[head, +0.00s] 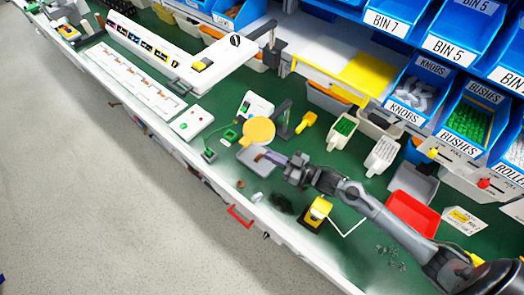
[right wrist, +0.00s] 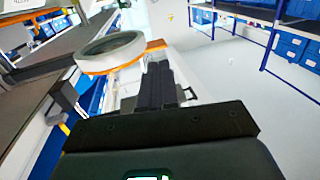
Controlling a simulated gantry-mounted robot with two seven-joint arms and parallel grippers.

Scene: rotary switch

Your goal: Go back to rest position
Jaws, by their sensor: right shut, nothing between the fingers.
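My right arm comes in from the lower right in the head view. Its gripper (head: 266,156) is above the front part of the green bench, its fingers pointing left. In the right wrist view the two dark fingers (right wrist: 156,85) lie together with nothing between them. The gripper is just below a round yellow disc (head: 257,130) in the head view. A ring-shaped head with an orange rim (right wrist: 112,50) shows left of the fingers in the wrist view. My left gripper is not in view.
The green bench (head: 385,270) holds a grey tray (head: 258,166), a yellow-and-black device (head: 317,211) and a red tray (head: 410,216) near my arm. Blue bins (head: 415,95) line the back. A red handle (head: 240,216) is on the front edge. Open floor (head: 100,200) lies in front.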

